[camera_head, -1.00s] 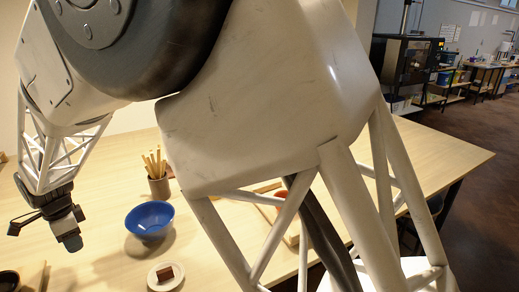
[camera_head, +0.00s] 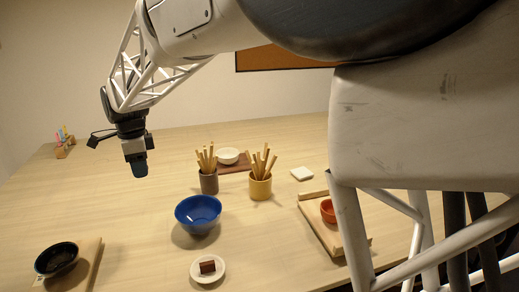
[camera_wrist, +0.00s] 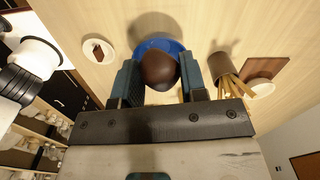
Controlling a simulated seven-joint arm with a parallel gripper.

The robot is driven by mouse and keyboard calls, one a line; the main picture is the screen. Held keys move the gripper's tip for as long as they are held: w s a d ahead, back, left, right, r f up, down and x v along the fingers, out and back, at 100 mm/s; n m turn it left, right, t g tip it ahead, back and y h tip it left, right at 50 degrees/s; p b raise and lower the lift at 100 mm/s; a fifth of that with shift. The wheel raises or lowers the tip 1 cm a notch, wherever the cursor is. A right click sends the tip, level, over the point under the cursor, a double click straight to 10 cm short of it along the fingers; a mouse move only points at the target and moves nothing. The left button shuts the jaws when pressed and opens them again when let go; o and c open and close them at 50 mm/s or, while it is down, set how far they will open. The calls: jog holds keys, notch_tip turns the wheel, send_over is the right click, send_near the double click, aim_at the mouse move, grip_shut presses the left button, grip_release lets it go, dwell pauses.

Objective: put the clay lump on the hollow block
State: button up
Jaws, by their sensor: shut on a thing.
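My gripper (camera_head: 138,165) hangs above the table, up and left of the blue bowl in the head view. In the wrist view its fingers (camera_wrist: 160,82) are shut on a dark brown rounded clay lump (camera_wrist: 159,66). The lump does not show clearly in the head view. A small brown block (camera_head: 207,267) lies on a white saucer (camera_head: 194,272) near the front; both also show in the wrist view, the block (camera_wrist: 98,51) up and left of the lump. I cannot tell whether this block is hollow; no other clear hollow block shows.
A blue bowl (camera_head: 198,214) stands mid-table, with stick-filled cups (camera_head: 208,183) (camera_head: 260,187) behind it. A black bowl (camera_head: 57,260) is front left. A red bowl (camera_head: 328,211) sits on a wooden board (camera_head: 318,228) at right. The left back table is mostly clear.

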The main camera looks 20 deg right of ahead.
jog(key=w+d+m, duration=0.3)
jog(key=w+d, duration=0.1)
jog(key=d, duration=1)
jog(key=w+d+m, duration=0.3)
jog(key=d, duration=1.2)
jog(key=w+d+m, duration=0.4)
jog(key=d, duration=1)
jog(key=s+d+m, duration=0.3)
jog(key=s+d, duration=0.1)
jog(key=d, duration=1.1)
jog(key=s+d+m, duration=0.3)
jog(key=d, duration=1.1)
notch_tip(320, 180, down, 11)
jog(key=shift+a, duration=0.15)
jog(key=shift+w+d+f, duration=0.25)
jog(key=shift+w+d, duration=1.1)
jog(key=shift+w, duration=0.9)
jog(key=shift+w+d+f, duration=0.3)
jog(key=shift+w+d, duration=1.1)
jog(key=shift+w, duration=0.85)
jog(key=shift+w+d+f, duration=0.25)
jog(key=shift+w+d, duration=1.1)
jog(key=shift+w, duration=0.9)
